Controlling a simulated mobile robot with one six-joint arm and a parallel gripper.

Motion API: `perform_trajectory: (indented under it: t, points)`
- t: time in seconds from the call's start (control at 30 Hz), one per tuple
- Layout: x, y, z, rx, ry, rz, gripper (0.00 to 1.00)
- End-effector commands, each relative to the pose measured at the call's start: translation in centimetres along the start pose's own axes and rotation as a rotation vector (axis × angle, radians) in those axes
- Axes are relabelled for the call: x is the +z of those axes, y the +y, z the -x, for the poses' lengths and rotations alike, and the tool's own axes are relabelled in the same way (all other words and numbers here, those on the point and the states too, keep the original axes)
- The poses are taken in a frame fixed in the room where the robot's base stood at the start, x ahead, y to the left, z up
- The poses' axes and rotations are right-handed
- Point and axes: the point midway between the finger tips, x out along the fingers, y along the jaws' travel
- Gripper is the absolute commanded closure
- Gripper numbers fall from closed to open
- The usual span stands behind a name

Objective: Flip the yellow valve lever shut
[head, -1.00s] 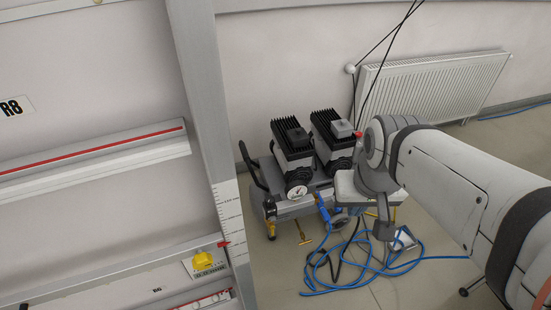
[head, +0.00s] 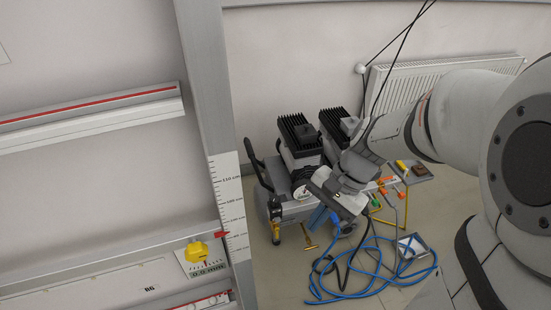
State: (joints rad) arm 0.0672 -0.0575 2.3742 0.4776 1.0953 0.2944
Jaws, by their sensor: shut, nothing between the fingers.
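A small yellow T-shaped piece (head: 308,240) shows below the front of the grey compressor (head: 293,210), low over the floor. It looks like the valve lever, but it is too small to make out its turn position. Another yellow-brass fitting (head: 276,232) hangs at the compressor's left front corner. My gripper (head: 319,217) is tilted down in front of the compressor, to the upper right of the T-shaped piece. It appears shut and empty. Its tips are small and partly blend with blue parts behind; I see no contact with the yellow piece.
Blue hose (head: 345,285) lies coiled on the floor below my gripper. A small stand with tools (head: 414,172) is at the right of the compressor. A radiator (head: 400,85) is on the back wall. A grey upright post (head: 205,110) borders the left side.

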Motion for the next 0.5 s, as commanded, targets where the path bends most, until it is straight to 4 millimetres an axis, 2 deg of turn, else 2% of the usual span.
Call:
perform_trajectory:
  t: [0.03,0.27,0.5]
  points:
    - [-1.2,-0.4,-2.9,-0.019,-0.071,-0.088,1.00]
    - [-4.8,-3.9,-10.6,-0.114,-0.381,-0.508,1.00]
    - [-10.4,-7.1,-18.6,-0.184,-0.704,-0.949,1.00]
